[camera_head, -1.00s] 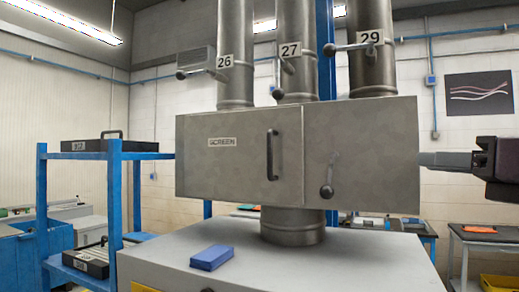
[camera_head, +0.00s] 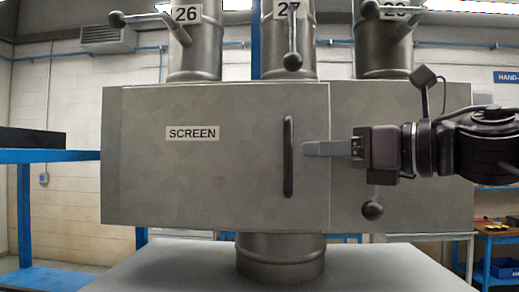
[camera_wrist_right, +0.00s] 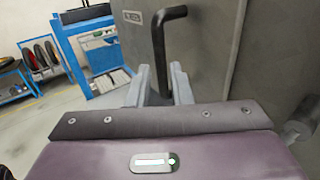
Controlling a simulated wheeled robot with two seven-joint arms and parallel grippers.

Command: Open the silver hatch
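The silver hatch (camera_head: 230,190) is a flat grey metal door labelled SCREEN on the front of a metal box, and it looks closed. Its dark vertical bar handle (camera_head: 288,157) is near the door's right edge. My right gripper (camera_head: 308,149) comes in from the right, with its fingertips just right of the handle in the head view. In the right wrist view, the two fingers (camera_wrist_right: 159,88) are apart and the handle (camera_wrist_right: 160,55) shows between and beyond them. I cannot tell whether they touch it. My left gripper is in neither view.
A ball-ended lever (camera_head: 372,210) hangs on the box's right part, below my right gripper. Pipes (camera_head: 195,52) with numbered tags and levers rise above. A grey bench top (camera_head: 180,268) lies below. A blue rack (camera_head: 25,190) stands at left.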

